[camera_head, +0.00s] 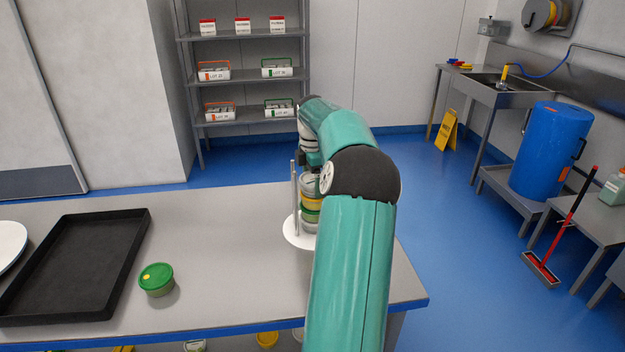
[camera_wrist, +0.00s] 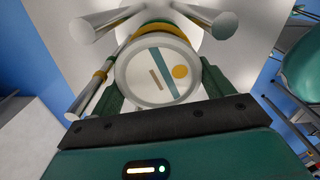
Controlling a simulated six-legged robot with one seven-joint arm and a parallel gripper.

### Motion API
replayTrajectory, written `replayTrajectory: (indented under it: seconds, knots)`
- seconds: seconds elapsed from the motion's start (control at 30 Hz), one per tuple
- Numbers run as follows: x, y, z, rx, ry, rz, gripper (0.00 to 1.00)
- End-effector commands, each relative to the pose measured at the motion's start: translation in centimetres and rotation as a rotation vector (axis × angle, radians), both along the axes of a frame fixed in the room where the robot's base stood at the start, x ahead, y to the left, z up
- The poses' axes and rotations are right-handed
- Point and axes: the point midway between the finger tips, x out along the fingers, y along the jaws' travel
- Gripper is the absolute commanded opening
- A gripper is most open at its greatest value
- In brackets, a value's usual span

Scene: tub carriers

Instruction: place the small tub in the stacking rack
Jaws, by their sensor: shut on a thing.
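The stacking rack, with a white round base (camera_head: 291,235) and upright metal rods, stands near the right end of the table, partly hidden by my arm. Its rods (camera_wrist: 208,18) show around the tub in the wrist view. A small tub with a white lid, teal stripe and yellow dot (camera_wrist: 180,72) is between the fingers of my gripper (camera_wrist: 163,85), which is shut on it. Yellow and green bands (camera_head: 311,205) of stacked tubs show inside the rack. Whether the held tub touches the stack is hidden.
A green-lidded tub (camera_head: 156,279) stands on the table beside a black tray (camera_head: 75,267). A white round thing (camera_head: 10,246) is cut off at the left edge. The table between the green-lidded tub and the rack is clear. A shelf unit (camera_head: 243,75) stands behind.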

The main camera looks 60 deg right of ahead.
Motion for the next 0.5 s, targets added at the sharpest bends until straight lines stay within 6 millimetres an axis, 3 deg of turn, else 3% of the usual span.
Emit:
replayTrajectory:
  seconds: [0.03,0.1,0.37,0.5]
  knots:
    - [0.0,0.0,0.0,0.0,0.0,0.001,0.86]
    - [0.0,0.0,0.0,0.0,0.0,0.001,0.99]
    - [0.0,0.0,0.1,0.0,0.0,0.0,1.0]
    - [0.1,0.0,1.3,-0.002,-0.001,0.0,1.0]
